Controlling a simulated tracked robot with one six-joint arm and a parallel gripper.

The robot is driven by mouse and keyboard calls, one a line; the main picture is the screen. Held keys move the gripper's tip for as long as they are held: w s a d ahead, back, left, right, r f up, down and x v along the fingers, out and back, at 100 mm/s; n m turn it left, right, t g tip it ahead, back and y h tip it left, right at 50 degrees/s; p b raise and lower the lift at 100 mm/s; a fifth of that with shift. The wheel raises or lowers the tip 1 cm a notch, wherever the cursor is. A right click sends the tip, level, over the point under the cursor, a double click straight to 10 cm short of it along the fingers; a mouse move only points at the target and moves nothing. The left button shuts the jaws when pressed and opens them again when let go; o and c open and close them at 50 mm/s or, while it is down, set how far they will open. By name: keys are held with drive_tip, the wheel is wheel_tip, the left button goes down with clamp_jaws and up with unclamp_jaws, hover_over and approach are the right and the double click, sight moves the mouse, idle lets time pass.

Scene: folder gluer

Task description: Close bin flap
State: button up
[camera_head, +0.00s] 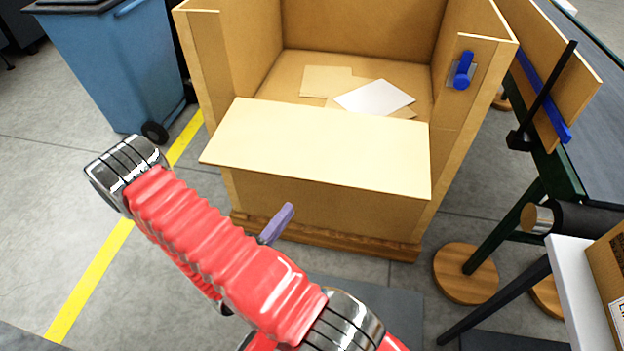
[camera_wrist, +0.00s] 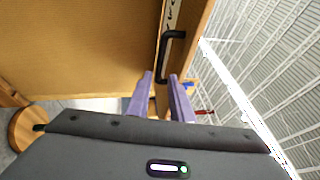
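The bin (camera_head: 322,208) is a tall tan box with an open top and front. Its flap (camera_head: 320,145) is folded outward and lies nearly level across the front, open. In the wrist view a black bar handle (camera_wrist: 178,36) is on a tan panel, likely the flap's outer face. My gripper (camera_head: 277,224) is below the flap's front edge in the head view, where one purple finger shows. In the wrist view my gripper (camera_wrist: 161,76) has its two fingers apart, with the handle's lower end at or between the tips. I cannot tell whether they touch it.
A blue latch (camera_head: 463,70) is on the bin's right post. Flat sheets (camera_head: 374,97) lie inside the bin. A blue wheeled bin (camera_head: 112,60) stands at left, and machine parts with a dark belt (camera_head: 596,90) are at right. Open floor lies left of the bin.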

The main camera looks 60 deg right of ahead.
sight(313, 179)
drive_tip(key=shift+x, duration=6.8)
drive_tip(key=shift+c, duration=0.3)
clamp_jaws()
